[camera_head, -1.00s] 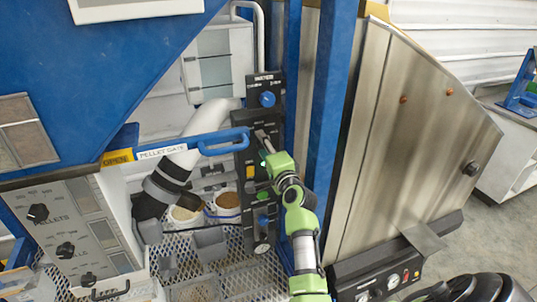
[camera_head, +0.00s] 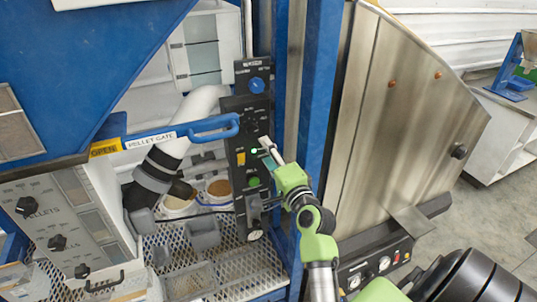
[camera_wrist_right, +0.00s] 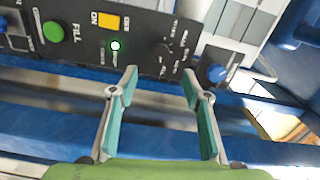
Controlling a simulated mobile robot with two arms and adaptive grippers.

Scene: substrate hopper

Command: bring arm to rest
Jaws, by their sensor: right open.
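My right gripper (camera_head: 267,152) is in front of the black control panel (camera_head: 232,103) in the head view, its green arm coming in from the lower right. In the right wrist view the two teal-padded fingers of the right gripper (camera_wrist_right: 160,88) are spread apart with nothing between them. Beyond the tips are a lit green lamp (camera_wrist_right: 115,46), a yellow switch (camera_wrist_right: 106,20), a black knob (camera_wrist_right: 161,50) and a blue knob (camera_wrist_right: 216,73). Whether the tips touch the panel is hard to tell; they look apart. My left gripper is not in view.
A blue pellet gate handle (camera_head: 212,127) reaches toward the panel from the left. A blue post (camera_head: 318,85) and a steel hopper side (camera_head: 400,110) stand right of the panel. Open floor (camera_head: 480,220) shows at the right.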

